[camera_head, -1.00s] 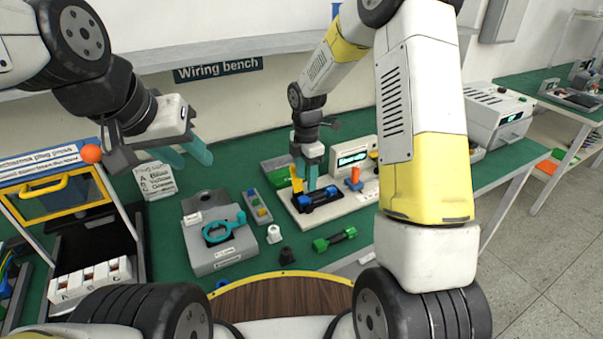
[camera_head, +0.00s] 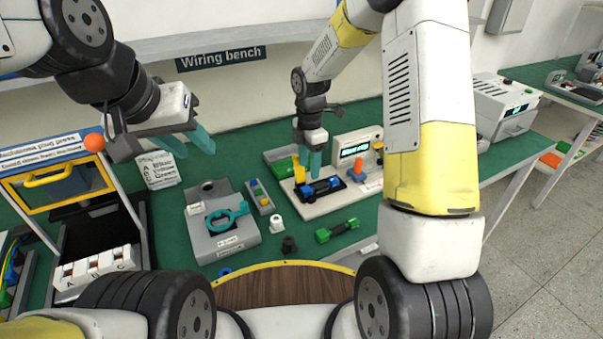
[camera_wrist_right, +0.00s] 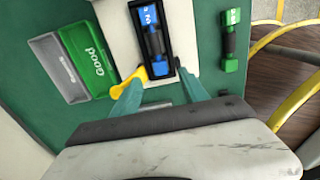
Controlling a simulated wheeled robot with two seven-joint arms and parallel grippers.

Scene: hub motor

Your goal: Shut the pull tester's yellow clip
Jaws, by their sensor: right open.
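The pull tester has a pale base (camera_head: 308,209) and a lit display (camera_head: 353,150). A blue-ended connector with a dark middle (camera_head: 322,188) lies in its black cradle; it also shows in the right wrist view (camera_wrist_right: 157,42). The yellow clip (camera_head: 298,169) stands up at the cradle's left end. In the right wrist view the yellow clip (camera_wrist_right: 124,82) is beside the left fingertip; I cannot tell whether they touch. My right gripper (camera_head: 311,165) is open above that end of the cradle, with nothing between its fingers (camera_wrist_right: 160,92). My left gripper (camera_head: 196,148) is open and empty, away to the left.
An orange knob (camera_head: 359,170) stands on the tester's right side. A green bin marked "Good" (camera_wrist_right: 88,58) is left of the tester. A green connector (camera_head: 338,230) lies in front. A grey fixture with a teal ring (camera_head: 222,240) is at the left.

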